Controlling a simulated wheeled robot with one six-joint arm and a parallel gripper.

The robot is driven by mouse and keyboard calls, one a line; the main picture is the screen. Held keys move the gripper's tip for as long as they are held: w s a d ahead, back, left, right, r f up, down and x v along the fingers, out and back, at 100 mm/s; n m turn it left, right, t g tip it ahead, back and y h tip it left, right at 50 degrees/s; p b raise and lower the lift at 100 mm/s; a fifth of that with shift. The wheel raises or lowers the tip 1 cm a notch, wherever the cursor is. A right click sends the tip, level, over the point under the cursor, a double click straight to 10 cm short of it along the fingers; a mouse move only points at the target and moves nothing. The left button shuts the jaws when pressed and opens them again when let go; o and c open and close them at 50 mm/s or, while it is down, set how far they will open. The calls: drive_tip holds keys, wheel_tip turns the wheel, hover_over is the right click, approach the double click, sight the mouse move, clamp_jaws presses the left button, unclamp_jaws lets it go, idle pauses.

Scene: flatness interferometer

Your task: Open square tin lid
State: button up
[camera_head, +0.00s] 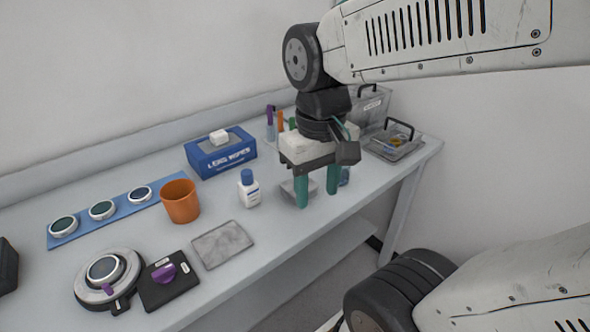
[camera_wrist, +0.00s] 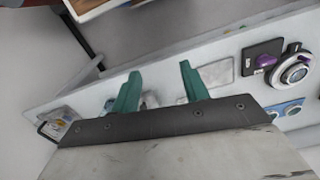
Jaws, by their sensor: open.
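My gripper (camera_head: 318,193) hangs over the right part of the bench with its two green fingers pointing down, apart and with nothing held between them. It also shows in the wrist view (camera_wrist: 160,74). A small grey boxy thing (camera_head: 289,187), which may be the square tin, stands behind the left finger. The fingers partly hide it, and I cannot tell whether its lid is open or shut. A flat grey square plate or tray (camera_head: 222,244) lies at the bench's front edge, left of my gripper; it also shows in the wrist view (camera_wrist: 216,73).
A white bottle with a blue cap (camera_head: 249,188) stands left of my gripper. An orange cup (camera_head: 180,200), a blue wipes box (camera_head: 220,158) and a black block with a purple knob (camera_head: 168,282) are farther left. Clear handled bins (camera_head: 395,142) stand at the right end.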

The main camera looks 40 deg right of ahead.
drive_tip(key=w+d+f+m, duration=0.1)
drive_tip(key=w+d+f, duration=0.1)
drive_tip(key=w+d, duration=0.2)
drive_tip(key=w+d+f+m, duration=0.1)
drive_tip(key=w+d+f, duration=0.2)
drive_tip(key=w, duration=0.5)
drive_tip(key=w+d+f+m, duration=0.1)
drive_tip(key=w+d+f, duration=0.1)
drive_tip(key=w+d, duration=0.3)
drive_tip(key=shift+w+d+f, duration=0.2)
drive_tip(key=shift+w+d, duration=0.05)
drive_tip(key=shift+w, duration=0.4)
drive_tip(key=shift+w+f, duration=0.1)
drive_tip(key=shift+w, duration=0.05)
wheel_tip(320, 180, down, 7)
drive_tip(key=shift+f, duration=0.2)
clamp_jaws()
